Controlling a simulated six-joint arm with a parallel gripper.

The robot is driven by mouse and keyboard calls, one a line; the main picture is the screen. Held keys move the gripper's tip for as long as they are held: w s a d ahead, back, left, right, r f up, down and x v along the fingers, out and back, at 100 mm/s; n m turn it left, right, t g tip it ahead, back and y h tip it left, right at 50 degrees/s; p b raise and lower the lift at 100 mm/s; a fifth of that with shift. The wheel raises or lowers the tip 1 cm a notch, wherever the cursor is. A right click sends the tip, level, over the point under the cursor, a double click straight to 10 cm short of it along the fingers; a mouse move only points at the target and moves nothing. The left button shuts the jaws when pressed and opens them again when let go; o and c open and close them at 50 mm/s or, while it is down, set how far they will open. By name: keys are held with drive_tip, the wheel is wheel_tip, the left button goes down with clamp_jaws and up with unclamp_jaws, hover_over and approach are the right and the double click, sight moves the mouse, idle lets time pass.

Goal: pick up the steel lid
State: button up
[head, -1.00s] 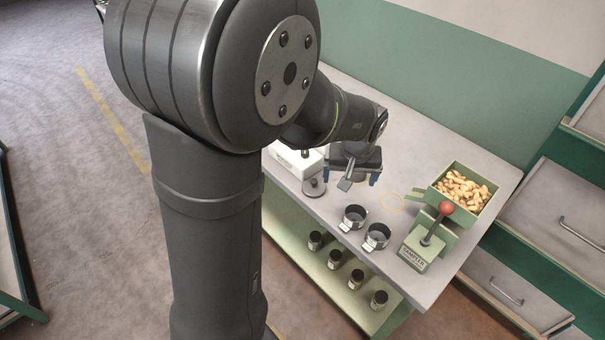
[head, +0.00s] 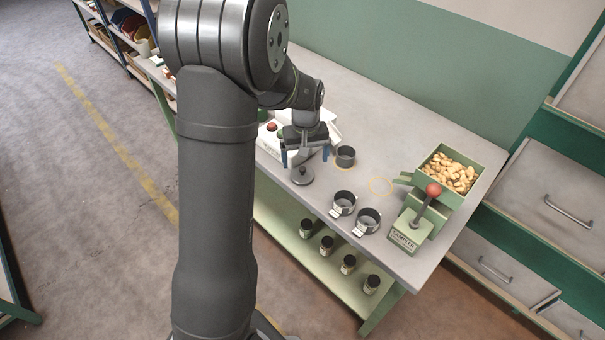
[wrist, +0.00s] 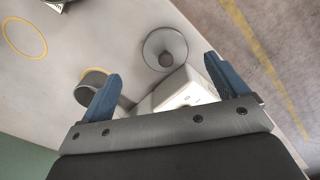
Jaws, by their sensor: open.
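The steel lid (head: 302,175) is a grey disc with a dark knob, lying flat on the bench near its front edge. It also shows in the wrist view (wrist: 165,49), ahead of the fingertips and roughly between their lines. My gripper (head: 304,158) is open and empty, with blue fingers, above the bench by the lid and not visibly touching it. In the wrist view my gripper (wrist: 162,75) has its fingers wide apart. A dark round pot (head: 345,157) stands right of the gripper, and it shows beside the left finger in the wrist view (wrist: 92,85).
A white machine (head: 268,140) with coloured buttons stands close behind the gripper. Two dark cups (head: 343,203) with tags stand to the right. Farther right is a green sampler (head: 411,228) with a red-knobbed lever and a nut-filled hopper (head: 447,180). The bench's middle back is clear.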

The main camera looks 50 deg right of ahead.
sight(303, 170)
drive_tip(key=f, duration=0.6)
drive_tip(key=shift+w+a+f, duration=0.2)
drive_tip(key=shift+w+f, duration=0.05)
drive_tip(key=shift+w, duration=0.05)
drive_tip(key=c, duration=1.1)
